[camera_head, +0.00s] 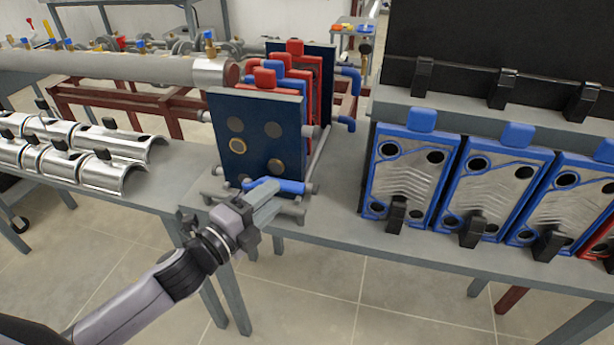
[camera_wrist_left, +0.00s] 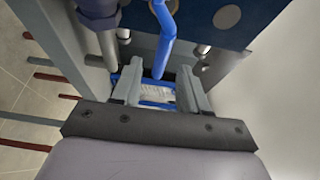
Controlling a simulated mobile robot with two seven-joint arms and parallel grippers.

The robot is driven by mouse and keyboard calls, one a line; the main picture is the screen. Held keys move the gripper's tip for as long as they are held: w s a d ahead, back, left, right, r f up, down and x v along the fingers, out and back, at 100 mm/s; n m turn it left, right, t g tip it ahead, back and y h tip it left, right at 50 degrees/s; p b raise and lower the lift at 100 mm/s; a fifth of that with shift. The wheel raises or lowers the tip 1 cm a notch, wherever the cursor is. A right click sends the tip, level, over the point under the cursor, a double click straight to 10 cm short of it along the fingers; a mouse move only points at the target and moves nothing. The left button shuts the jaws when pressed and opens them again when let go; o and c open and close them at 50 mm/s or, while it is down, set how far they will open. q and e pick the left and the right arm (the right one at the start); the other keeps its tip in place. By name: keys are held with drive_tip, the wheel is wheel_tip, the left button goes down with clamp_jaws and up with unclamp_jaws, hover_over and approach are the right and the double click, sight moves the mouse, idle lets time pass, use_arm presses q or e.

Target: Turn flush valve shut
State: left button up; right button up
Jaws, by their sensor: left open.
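The flush valve shows as a blue lever (camera_head: 287,186) low in front of the dark blue end plate (camera_head: 256,118) of the plate exchanger. My left gripper (camera_head: 264,194) is at this lever, reaching in from the lower left, and hides part of it. In the left wrist view the blue lever (camera_wrist_left: 164,42) comes down from the top edge, and its lower end lies between the two open fingers (camera_wrist_left: 159,88). I cannot tell whether either finger touches it. The valve body is not clearly visible. My right gripper is not in view.
Blue-framed plates (camera_head: 408,172) stand in a rack on the right. Silvery half-shells (camera_head: 112,172) lie on the left table (camera_head: 150,200). A thick pipe (camera_head: 120,67) with small valves runs behind. Red and blue plates (camera_head: 297,75) stand behind the end plate. Tiled floor is free in front.

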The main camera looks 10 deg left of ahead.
sight(291, 182)
use_arm(q)
drive_tip(key=shift+p+x, duration=0.35)
drive_tip(key=shift+x, duration=3.25)
drive_tip(key=shift+r, duration=0.1)
clamp_jaws()
